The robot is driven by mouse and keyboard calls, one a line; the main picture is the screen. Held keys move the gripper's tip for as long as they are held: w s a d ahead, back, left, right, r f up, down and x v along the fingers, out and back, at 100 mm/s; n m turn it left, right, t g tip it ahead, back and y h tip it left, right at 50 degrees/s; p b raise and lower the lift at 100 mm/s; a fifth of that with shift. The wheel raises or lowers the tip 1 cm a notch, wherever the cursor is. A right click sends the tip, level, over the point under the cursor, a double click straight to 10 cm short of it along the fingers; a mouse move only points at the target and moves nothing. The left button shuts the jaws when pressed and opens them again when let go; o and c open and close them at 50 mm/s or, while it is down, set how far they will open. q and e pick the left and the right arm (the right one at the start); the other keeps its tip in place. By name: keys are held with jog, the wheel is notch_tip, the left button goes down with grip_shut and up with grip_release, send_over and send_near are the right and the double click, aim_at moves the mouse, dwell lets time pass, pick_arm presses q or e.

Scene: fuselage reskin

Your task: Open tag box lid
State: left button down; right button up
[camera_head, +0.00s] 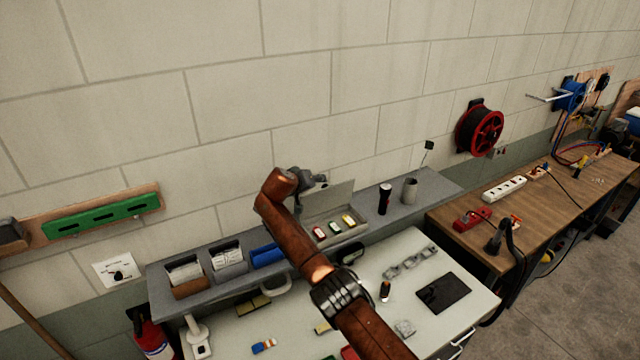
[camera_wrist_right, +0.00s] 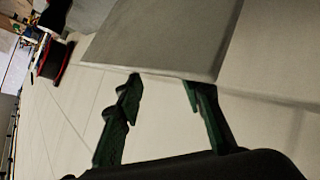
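The tag box (camera_head: 337,240) sits on the grey shelf against the wall, with several coloured tags showing inside. Its lid (camera_head: 332,198) stands raised at the back, tilted up toward the wall. In the right wrist view a flat grey panel, which looks like the lid (camera_wrist_right: 165,35), fills the top. My right gripper (camera_head: 318,181) is at the lid's upper left in the head view, partly hidden by my arm. In the wrist view its two green fingers (camera_wrist_right: 163,85) are apart, close to the panel's lower edge. Whether they touch it is unclear. My left gripper is not in view.
A black flashlight (camera_head: 385,198) and a grey cup (camera_head: 410,190) stand on the shelf right of the box. Bins with rolls (camera_head: 228,260) and a blue bin (camera_head: 268,255) are left. The white table (camera_head: 445,262) below holds small items. A red reel (camera_head: 480,130) hangs on the wall.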

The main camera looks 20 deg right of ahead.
jog(key=shift+s+a+r+p, duration=0.25)
jog(key=shift+a+r+p, duration=0.35)
jog(key=shift+a+r, duration=0.3)
jog(key=shift+s+a+r+p, duration=0.25)
jog(key=shift+a+r+p, duration=0.35)
jog(key=shift+a+r, duration=0.3)
jog(key=shift+d, duration=0.1)
jog(key=shift+r, duration=0.1)
jog(key=v, duration=1.2)
